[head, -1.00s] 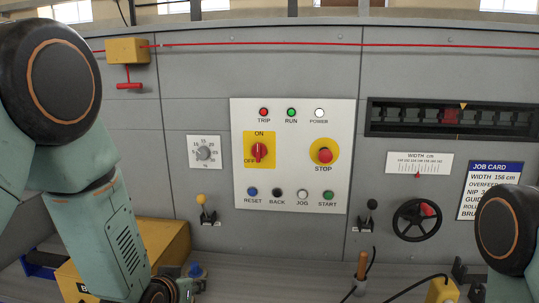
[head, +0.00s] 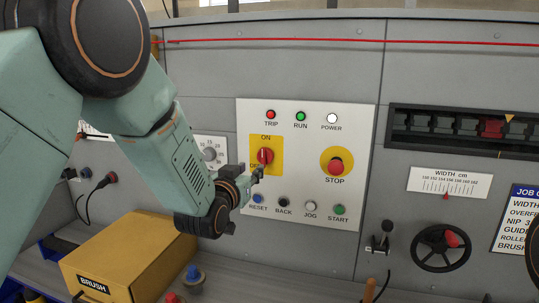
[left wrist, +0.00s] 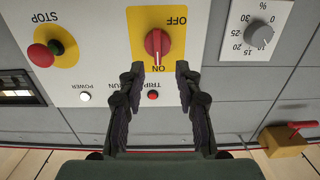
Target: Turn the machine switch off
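The machine switch is a red rotary knob (head: 265,156) on a yellow plate (head: 257,141) marked ON above and OFF at lower left. Its handle stands upright, toward ON. In the left wrist view, which is upside down, the knob (left wrist: 158,43) shows just beyond my fingertips, its white mark toward ON. My left gripper (head: 257,171) is in front of the panel, at the knob's lower edge in the head view. In the left wrist view my left gripper (left wrist: 160,70) is open, its fingers apart and nothing between them. My right gripper is not in view.
A red STOP button (head: 335,166) sits right of the switch on the white panel (head: 306,113). A row of small buttons lies below, near my left wrist. A grey percent dial (head: 210,154) is to the left. A yellow BRUSH box (head: 130,258) stands below my left arm.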

